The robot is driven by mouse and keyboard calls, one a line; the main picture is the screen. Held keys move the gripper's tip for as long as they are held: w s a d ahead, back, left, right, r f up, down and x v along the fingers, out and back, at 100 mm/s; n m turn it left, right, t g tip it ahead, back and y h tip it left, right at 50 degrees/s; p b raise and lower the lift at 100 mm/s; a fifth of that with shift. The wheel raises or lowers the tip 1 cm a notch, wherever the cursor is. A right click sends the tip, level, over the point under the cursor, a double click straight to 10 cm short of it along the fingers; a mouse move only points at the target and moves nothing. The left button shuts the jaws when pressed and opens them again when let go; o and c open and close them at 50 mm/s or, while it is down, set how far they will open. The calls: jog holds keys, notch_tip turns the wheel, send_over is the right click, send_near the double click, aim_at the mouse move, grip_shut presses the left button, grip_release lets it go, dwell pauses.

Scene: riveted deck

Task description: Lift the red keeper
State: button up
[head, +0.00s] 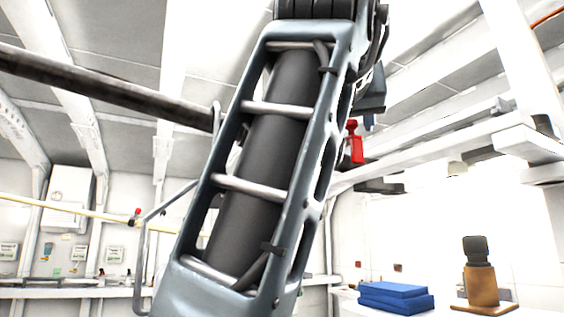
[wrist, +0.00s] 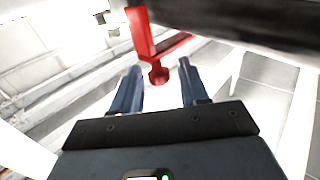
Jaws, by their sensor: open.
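The red keeper (wrist: 143,32) shows at the top middle of the wrist view as a red bar with a side arm and a round knob at its lower end. The knob appears between the two fingertips of my gripper (wrist: 159,69), with a visible gap on each side. My gripper is open and holds nothing. In the head view the red keeper (head: 355,144) is a small upright piece just right of my arm, partly hidden at its left. Only a bit of blue finger shows near it there, as my arm covers most of the view.
A thick dark bar (wrist: 245,20) crosses the top right of the wrist view, close to the keeper. A dark bar (head: 100,88) also runs in from the left in the head view. Blue blocks (head: 395,297) and a brown-based fitting (head: 480,283) stand at lower right.

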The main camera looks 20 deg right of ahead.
jog(key=shift+w+d, duration=0.2)
jog(key=shift+w, duration=0.1)
jog(key=shift+c, duration=0.4)
grip_shut()
